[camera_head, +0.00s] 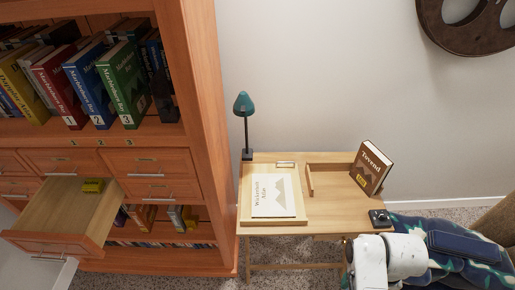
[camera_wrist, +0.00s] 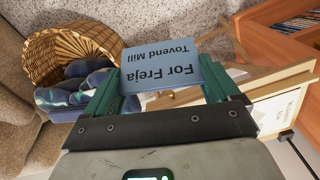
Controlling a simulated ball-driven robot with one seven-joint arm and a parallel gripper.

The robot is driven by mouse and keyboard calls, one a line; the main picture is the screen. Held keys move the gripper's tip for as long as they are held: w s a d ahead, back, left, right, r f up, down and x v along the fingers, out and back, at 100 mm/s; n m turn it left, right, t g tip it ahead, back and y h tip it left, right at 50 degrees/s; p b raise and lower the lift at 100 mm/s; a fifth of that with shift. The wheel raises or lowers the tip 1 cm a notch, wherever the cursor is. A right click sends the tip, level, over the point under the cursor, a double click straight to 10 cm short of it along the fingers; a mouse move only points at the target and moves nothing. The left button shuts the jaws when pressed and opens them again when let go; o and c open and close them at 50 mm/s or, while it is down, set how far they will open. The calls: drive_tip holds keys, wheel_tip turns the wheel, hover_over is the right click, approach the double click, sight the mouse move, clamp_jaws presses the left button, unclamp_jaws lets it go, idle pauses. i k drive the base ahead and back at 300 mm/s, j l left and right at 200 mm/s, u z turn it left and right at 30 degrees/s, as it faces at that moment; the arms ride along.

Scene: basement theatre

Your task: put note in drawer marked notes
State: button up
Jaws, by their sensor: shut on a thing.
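The note (camera_wrist: 162,62) is a blue-grey card reading "For Freja Tovend Mill", upside down in the wrist view. My gripper (camera_wrist: 165,84) is shut on it, with a green finger at each side. In the head view my white arm shows at the lower right, in front of the desk; the gripper and note are not clearly seen there. An open wooden drawer (camera_head: 68,211) juts from the bookcase at the left, well away from my arm. A small yellow item (camera_head: 93,185) lies inside near its back. The drawer labels are too small to read.
The desk (camera_head: 335,213) carries a pale atlas (camera_head: 275,195) on a board, a teal lamp (camera_head: 243,104) and an upright brown book (camera_head: 371,167). Closed drawers (camera_head: 150,163) flank the open one. A blue cloth (camera_head: 440,238) and a wicker basket (camera_wrist: 72,50) lie near my arm.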

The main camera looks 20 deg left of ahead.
sight(76, 224)
drive_tip(key=k+u, duration=0.2)
drive_tip(key=u, duration=1.25)
